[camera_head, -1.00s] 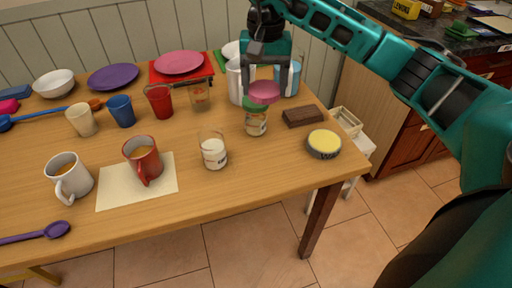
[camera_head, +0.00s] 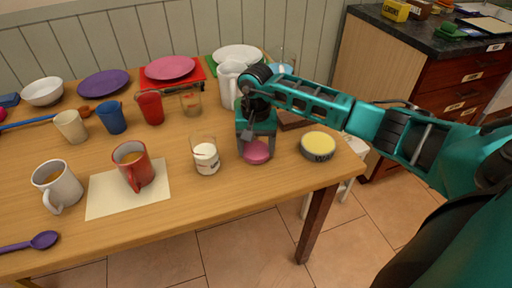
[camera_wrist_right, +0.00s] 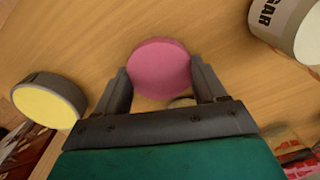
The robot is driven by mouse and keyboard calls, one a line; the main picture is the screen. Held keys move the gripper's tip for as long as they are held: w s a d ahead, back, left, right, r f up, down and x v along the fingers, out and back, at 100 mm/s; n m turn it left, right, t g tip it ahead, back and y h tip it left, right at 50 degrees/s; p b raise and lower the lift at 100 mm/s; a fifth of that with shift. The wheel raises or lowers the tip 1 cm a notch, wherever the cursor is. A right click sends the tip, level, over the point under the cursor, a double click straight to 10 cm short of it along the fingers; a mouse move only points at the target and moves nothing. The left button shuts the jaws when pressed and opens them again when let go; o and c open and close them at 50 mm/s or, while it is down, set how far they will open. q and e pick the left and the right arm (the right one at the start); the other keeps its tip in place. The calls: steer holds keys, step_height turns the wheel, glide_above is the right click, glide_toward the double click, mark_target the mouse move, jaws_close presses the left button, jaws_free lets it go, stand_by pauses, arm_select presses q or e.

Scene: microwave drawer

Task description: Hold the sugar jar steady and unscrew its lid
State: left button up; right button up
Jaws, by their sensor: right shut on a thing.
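The sugar jar (camera_head: 206,158) is a clear glass with a white label and white contents, standing upright on the table left of my right gripper. Its top looks open. In the right wrist view, part of it (camera_wrist_right: 290,28) shows at the upper right, with dark letters ending in "GAR". My right gripper (camera_head: 257,150) points down over the table and is shut on a round pink lid (camera_wrist_right: 160,67), whose top faces the wrist camera. The lid is low, near the table; I cannot tell whether it touches. My left gripper is not in view.
A round tin with a yellow top (camera_head: 318,145) stands right of my right gripper. A red mug (camera_head: 133,166) on a paper sheet (camera_head: 104,199) and a white mug (camera_head: 58,186) stand to the left. A white pitcher (camera_head: 229,86) is behind.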

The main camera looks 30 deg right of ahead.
mark_target(256, 150)
steer(key=shift+f, duration=0.25)
steer(key=shift+f, duration=0.1)
steer(key=shift+f, duration=0.2)
steer(key=o, duration=1.2)
steer(key=shift+r, duration=0.15)
step_height(256, 150, up, 12)
steer(key=shift+r+p, duration=0.15)
steer(key=shift+p, duration=0.3)
